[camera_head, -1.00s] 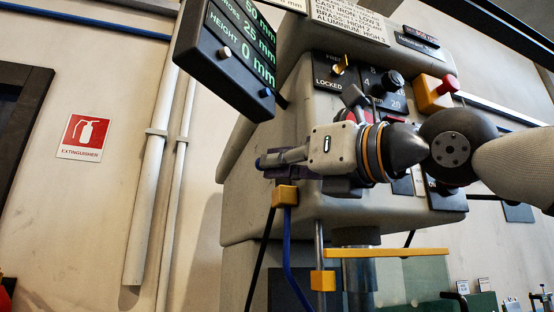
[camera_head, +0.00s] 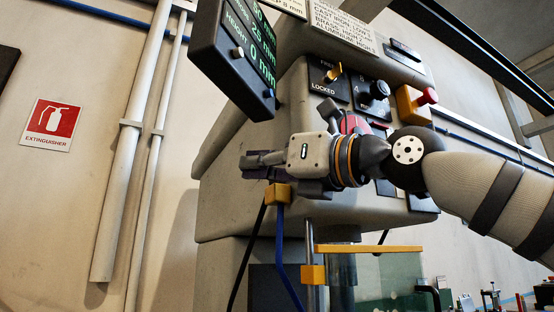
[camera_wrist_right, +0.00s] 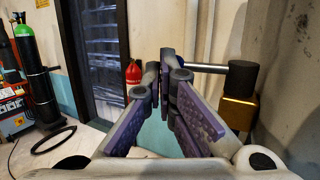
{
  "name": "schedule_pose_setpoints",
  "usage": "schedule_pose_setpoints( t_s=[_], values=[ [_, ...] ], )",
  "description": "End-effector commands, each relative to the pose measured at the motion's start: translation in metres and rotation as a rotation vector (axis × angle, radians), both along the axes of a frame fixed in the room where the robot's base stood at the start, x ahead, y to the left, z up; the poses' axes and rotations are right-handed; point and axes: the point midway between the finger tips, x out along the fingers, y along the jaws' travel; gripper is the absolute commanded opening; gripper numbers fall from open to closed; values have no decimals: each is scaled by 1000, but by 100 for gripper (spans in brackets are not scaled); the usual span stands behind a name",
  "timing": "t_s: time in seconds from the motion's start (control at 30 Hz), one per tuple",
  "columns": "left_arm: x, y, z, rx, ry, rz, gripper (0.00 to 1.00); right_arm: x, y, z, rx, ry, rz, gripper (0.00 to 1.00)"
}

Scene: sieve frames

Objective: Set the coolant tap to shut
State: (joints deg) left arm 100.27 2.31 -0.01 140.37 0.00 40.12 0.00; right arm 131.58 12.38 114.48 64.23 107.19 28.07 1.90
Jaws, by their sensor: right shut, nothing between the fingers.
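The coolant tap is a yellow block (camera_head: 278,193) low on the machine's front left, with a blue hose hanging from it. My right gripper (camera_head: 246,161) is just above it in the head view and hides its top. In the right wrist view the tap's yellow body (camera_wrist_right: 238,112) stands right of the fingers, with a black cylinder (camera_wrist_right: 243,78) above it. A thin grey lever (camera_wrist_right: 205,67) runs left from the cylinder to beside the fingertips; whether they touch is unclear. My right gripper (camera_wrist_right: 167,72) is shut and empty there. My left gripper is out of view.
The display box (camera_head: 235,55) hangs above the gripper. Knobs and a red button (camera_head: 427,96) sit on the machine's panel behind the arm. A yellow bar (camera_head: 368,249) sticks out below. Pipes (camera_head: 130,150) run down the left wall, with open space between.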

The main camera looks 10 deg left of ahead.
Motion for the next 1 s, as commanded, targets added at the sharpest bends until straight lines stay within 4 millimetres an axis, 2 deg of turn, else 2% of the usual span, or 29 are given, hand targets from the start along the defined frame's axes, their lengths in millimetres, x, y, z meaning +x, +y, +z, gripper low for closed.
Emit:
schedule_pose_setpoints(
  t_s=[0.33, 1.0],
  values=[
    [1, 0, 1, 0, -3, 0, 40, 5, 13, -1, 0, 1, -1, 0],
    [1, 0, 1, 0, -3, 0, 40, 5, 15, -1, 0, 1, -1, 0]
  ],
)
